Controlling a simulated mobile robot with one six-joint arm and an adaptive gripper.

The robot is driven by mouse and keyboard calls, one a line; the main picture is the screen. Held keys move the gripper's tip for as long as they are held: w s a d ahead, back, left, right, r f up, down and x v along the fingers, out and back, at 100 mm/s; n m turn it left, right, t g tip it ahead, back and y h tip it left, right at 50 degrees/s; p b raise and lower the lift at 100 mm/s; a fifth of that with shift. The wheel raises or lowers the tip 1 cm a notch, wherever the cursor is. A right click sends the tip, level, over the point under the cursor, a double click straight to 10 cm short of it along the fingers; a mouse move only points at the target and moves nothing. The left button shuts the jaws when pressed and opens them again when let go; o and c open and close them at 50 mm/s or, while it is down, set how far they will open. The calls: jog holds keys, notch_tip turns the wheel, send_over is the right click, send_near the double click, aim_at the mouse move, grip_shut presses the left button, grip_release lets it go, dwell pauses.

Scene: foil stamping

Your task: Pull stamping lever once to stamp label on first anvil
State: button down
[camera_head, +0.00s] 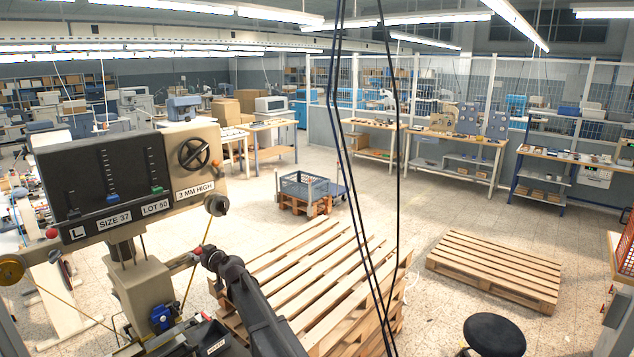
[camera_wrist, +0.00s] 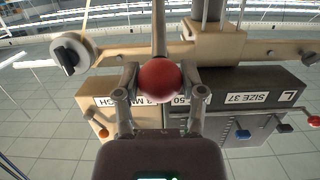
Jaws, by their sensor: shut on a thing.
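The stamping machine (camera_head: 130,180) stands at the left in the head view, with a dark slider panel and plates reading "SIZE 37", "LOT 50" and "3 MM HIGH". In the wrist view the machine (camera_wrist: 235,80) appears upside down. The stamping lever's red ball knob (camera_wrist: 160,80) sits between the two fingers of my gripper (camera_wrist: 158,92), which is shut on it. The lever's rod (camera_wrist: 159,35) runs up behind the knob. In the head view my gripper (camera_head: 203,254) is beside the machine's lower right. I cannot make out the label or the first anvil.
A wooden pallet (camera_head: 310,275) lies right of the machine, and a second pallet (camera_head: 495,268) farther right. A black stool (camera_head: 495,334) is at the lower right. Black cables (camera_head: 341,120) hang in front of the head view. Open floor lies beyond.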

jog(key=shift+s+d+f+b, duration=0.2)
jog(key=shift+f+b, duration=0.25)
jog(key=shift+f, duration=0.05)
jog(key=shift+s+d+f+b, duration=0.15)
jog(key=shift+d+f+b, duration=0.1)
jog(key=shift+f+b, duration=0.2)
jog(key=shift+s+d+f+b, duration=0.2)
jog(key=shift+f+b, duration=0.25)
jog(key=shift+f, duration=0.15)
jog(key=shift+s+d+f+b, duration=0.15)
jog(key=shift+f+b, duration=0.35)
jog(key=shift+s+d+f+b, duration=0.15)
jog(key=shift+d+f+b, duration=0.05)
jog(key=shift+f+b, duration=0.35)
jog(key=shift+s+d+f+b, duration=0.15)
jog(key=shift+f+b, duration=0.3)
jog(key=shift+b, duration=0.05)
jog(key=shift+s+d+f+b, duration=0.15)
jog(key=shift+d+f+b, duration=0.05)
jog(key=shift+f+b, duration=0.6)
jog(key=shift+s+d+f+b, duration=0.15)
jog(key=shift+f+b, duration=0.65)
